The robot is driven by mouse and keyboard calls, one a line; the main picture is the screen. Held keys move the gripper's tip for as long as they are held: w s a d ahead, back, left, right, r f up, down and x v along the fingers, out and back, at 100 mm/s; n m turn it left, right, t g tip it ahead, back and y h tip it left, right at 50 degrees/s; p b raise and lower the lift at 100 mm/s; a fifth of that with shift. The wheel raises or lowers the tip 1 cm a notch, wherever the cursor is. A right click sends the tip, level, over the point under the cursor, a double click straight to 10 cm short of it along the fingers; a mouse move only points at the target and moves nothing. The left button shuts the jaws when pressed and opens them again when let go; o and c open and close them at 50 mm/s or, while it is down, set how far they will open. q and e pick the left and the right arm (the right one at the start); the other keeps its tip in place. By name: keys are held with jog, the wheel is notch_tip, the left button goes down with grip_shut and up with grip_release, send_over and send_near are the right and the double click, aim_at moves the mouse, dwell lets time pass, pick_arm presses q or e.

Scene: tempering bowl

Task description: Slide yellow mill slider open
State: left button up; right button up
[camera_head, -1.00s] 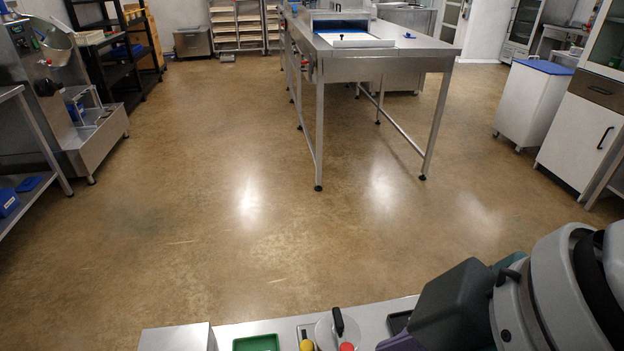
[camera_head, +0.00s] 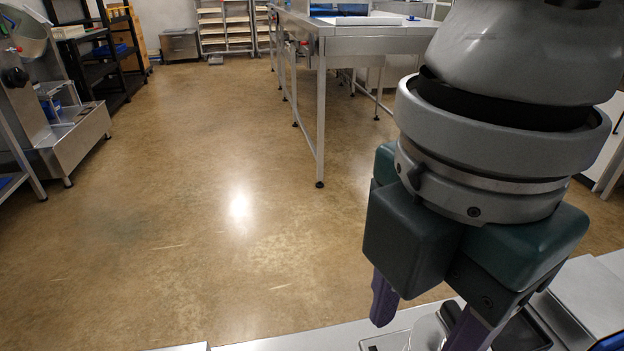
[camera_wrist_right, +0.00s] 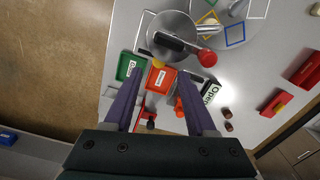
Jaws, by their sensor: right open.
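My right gripper (camera_head: 421,328) hangs open, fingers down, above the counter's far edge in the head view. In the right wrist view, its two purple fingers (camera_wrist_right: 159,80) are apart with nothing gripped. A round metal mill top (camera_wrist_right: 174,30) with a black handle lies ahead of the fingertips. A small yellow part (camera_wrist_right: 157,63) is at the mill's near edge, between the fingertips in the picture, and a red knob (camera_wrist_right: 207,57) is to its right.
A green tray (camera_wrist_right: 125,67) and an orange-red tray (camera_wrist_right: 160,80) sit by the fingertips. A steel table (camera_head: 322,60) stands beyond open floor.

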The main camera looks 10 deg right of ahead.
notch_tip(320, 180, down, 5)
jog(key=shift+f+b, duration=0.1)
jog(key=shift+b, duration=0.3)
jog(key=shift+c, duration=0.2)
grip_shut()
dwell(1.0)
